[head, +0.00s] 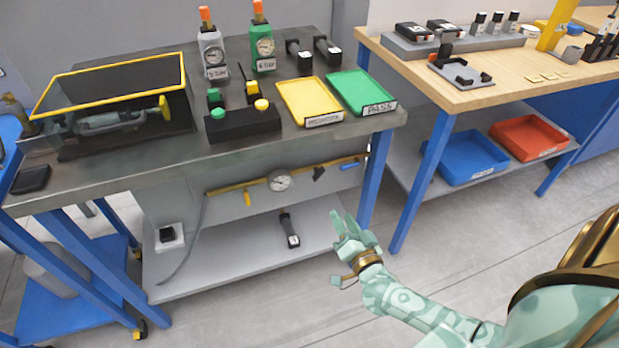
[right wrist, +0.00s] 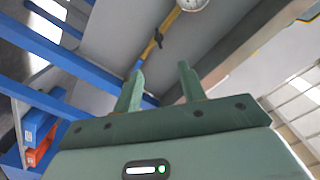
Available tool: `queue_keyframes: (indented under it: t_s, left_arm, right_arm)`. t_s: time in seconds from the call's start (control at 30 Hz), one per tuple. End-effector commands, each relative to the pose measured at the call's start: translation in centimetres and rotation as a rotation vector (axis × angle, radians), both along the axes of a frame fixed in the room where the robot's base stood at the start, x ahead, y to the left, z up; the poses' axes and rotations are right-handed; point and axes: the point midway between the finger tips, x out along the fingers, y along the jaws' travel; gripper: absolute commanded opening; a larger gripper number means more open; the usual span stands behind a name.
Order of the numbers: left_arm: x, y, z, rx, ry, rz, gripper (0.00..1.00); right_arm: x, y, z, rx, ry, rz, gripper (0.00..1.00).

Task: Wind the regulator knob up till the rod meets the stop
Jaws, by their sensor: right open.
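A yellow pipe (head: 235,187) runs along the panel under the grey bench. It carries a round white gauge (head: 280,180), a small black fitting (head: 318,173) right of the gauge, and a blue handle (head: 350,165). The black fitting may be the regulator knob; I cannot tell for sure, and no rod or stop is clear. My right gripper (head: 344,226) is in front of the lower shelf, below and apart from the pipe. In the right wrist view its two fingers (right wrist: 160,85) are apart and empty, with the pipe (right wrist: 169,22) and gauge (right wrist: 193,3) beyond. My left gripper is not in view.
The grey bench (head: 345,135) overhangs the pipe, with a blue leg (head: 376,180) close to my right gripper. A black tool (head: 289,228) lies on the lower shelf (head: 245,265). A wooden bench (head: 450,92) stands at right. The floor between the benches is clear.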

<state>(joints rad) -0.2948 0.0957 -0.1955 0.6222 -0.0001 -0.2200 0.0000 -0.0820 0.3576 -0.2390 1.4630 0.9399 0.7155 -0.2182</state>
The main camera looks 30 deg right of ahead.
Motion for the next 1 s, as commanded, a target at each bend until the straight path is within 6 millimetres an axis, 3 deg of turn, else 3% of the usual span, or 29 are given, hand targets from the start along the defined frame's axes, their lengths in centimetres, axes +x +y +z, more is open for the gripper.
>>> queue_keyframes:
  t_s: [0.2,0.6,0.8,1.0]
  left_arm:
    - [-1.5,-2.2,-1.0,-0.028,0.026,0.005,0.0]
    - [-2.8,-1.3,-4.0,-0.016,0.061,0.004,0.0]
    - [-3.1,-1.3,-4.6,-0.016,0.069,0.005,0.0]
    - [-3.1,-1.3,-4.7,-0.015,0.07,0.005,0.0]
  right_arm:
    - [3.4,-0.9,-0.3,0.003,-0.002,-0.002,0.41]
    - [12.8,-3.1,-0.5,0.001,0.001,-0.002,0.41]
    - [15.1,-3.7,-0.3,0.002,0.001,-0.002,0.41]
    - [15.6,-3.8,0.0,0.002,-0.001,-0.001,0.41]
